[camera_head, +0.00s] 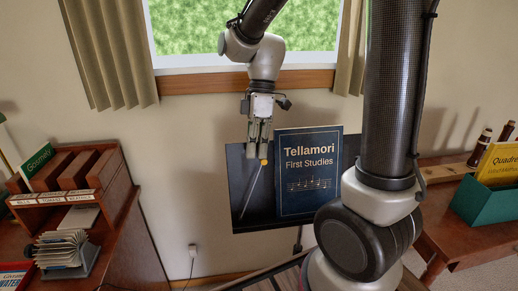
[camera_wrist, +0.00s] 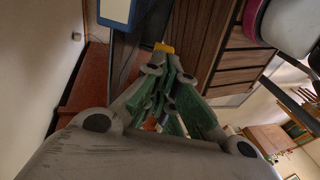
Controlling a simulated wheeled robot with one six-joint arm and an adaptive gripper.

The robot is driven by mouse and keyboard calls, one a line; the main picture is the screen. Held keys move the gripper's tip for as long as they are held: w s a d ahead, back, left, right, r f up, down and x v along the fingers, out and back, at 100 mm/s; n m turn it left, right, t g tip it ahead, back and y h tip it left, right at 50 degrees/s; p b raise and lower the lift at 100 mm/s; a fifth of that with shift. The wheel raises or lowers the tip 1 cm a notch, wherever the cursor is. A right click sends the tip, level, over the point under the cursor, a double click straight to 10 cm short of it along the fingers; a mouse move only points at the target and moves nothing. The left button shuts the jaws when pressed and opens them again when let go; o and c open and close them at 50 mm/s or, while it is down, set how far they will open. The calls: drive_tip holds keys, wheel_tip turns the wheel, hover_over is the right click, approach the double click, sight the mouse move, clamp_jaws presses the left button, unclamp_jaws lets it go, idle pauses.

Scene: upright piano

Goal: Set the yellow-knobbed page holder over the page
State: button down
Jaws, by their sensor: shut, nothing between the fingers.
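The page holder is a thin pale rod (camera_head: 250,190) with a yellow knob (camera_head: 264,162) at its upper end. It slants down to the left across the dark music stand (camera_head: 236,165), left of the closed dark blue book "Tellamori First Studies" (camera_head: 310,172). My gripper (camera_head: 258,154) points down in front of the stand, its fingertips right by the knob; I cannot tell if they touch. In the wrist view my gripper (camera_wrist: 171,68) is shut and empty, with the yellow knob (camera_wrist: 164,47) just beyond the tips. The rod is hidden there. No open page shows.
A wooden sorter (camera_head: 72,180) with books stands on the left desk. A green box (camera_head: 480,208) with a yellow book is on the right table. My arm covers the area right of the stand. The wall left of the stand is clear.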

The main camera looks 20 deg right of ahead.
drive_tip(key=shift+a, duration=0.45)
drive_tip(key=shift+f, duration=0.1)
drive_tip(key=a+v, duration=0.2)
drive_tip(key=v, duration=1)
drive_tip(key=shift+w, duration=0.4)
